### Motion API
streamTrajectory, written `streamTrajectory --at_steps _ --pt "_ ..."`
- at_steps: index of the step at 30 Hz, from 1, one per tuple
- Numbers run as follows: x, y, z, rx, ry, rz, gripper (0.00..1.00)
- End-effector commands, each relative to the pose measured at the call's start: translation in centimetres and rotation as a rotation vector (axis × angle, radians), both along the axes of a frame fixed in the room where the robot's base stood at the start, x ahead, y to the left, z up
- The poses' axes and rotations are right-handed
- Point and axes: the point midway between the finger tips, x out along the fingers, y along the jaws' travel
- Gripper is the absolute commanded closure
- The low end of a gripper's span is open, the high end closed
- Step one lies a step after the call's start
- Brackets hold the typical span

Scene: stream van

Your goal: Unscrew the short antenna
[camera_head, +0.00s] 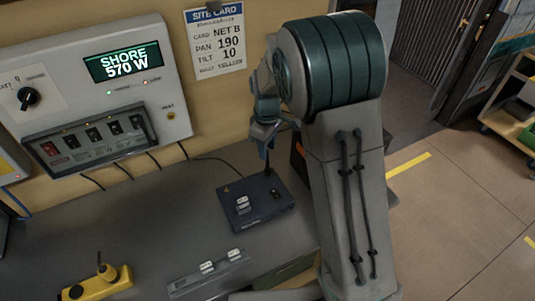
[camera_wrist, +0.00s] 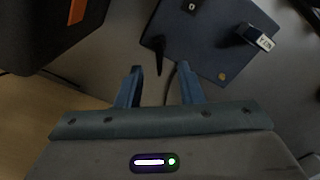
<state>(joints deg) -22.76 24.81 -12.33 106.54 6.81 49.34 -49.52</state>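A dark blue box (camera_head: 255,205) lies on the grey counter, and a thin black antenna (camera_head: 267,168) stands at its back edge. In the wrist view the box (camera_wrist: 205,50) is at the top and the dark, tapered antenna (camera_wrist: 159,58) points down from its left edge. My gripper (camera_head: 265,145) is above the back of the box in the head view. In the wrist view my gripper (camera_wrist: 159,85) is open, with a blue finger on each side of the antenna's line. I see a gap at both fingers; the antenna's depth relative to the fingertips is hard to tell.
A wall panel (camera_head: 95,85) with a lit display and switches is at the left. A yellow block (camera_head: 97,283) with a black stub and a grey strip (camera_head: 210,275) with white-tagged plugs lie at the front. A dark case with an orange mark (camera_wrist: 35,30) is close left of my gripper.

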Motion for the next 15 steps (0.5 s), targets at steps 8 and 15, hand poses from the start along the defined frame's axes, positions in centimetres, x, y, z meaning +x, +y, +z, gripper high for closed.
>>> streamTrajectory --at_steps 8,15 --pt "0.0 -0.1 -3.7 -0.001 0.003 -0.002 0.66" --pt "0.0 -0.1 -4.5 0.000 0.000 -0.003 0.66"
